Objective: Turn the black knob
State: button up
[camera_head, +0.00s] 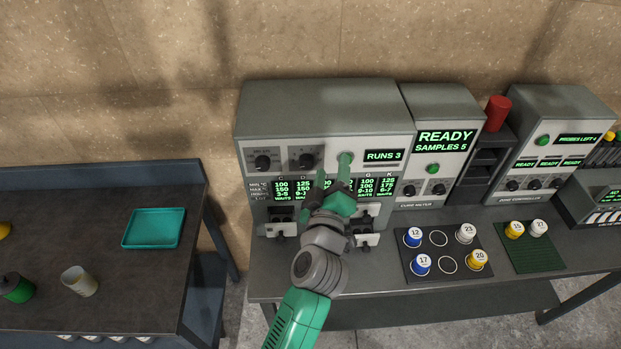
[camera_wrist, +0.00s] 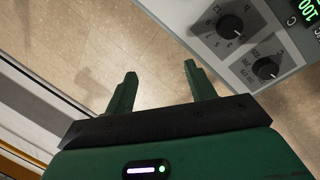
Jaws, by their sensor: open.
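Two round black knobs with dial markings sit on the upper front panel of the large grey press: a left knob (camera_head: 263,161) and a right knob (camera_head: 306,160). In the wrist view two dial knobs (camera_wrist: 231,25) (camera_wrist: 265,68) show at the upper right, off to the side of my fingers. My gripper (camera_head: 334,166) is in front of the press, to the right of both knobs in the head view. Its green fingers (camera_wrist: 160,68) are apart with nothing between them. It appears clear of both knobs. My gripper and arm hide part of the press's lower panel.
A rack with numbered cups (camera_head: 405,269) and a green mat (camera_head: 530,259) lie on the bench. A teal tray (camera_head: 153,228) is on the left table.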

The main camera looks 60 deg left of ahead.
jog(key=n+g, duration=0.2)
send_near(306, 166)
jog(key=x, duration=0.8)
jog(key=shift+w+a, duration=0.1)
jog(key=shift+a, duration=0.2)
jog(key=shift+c, duration=0.4)
jog(key=c, duration=0.9)
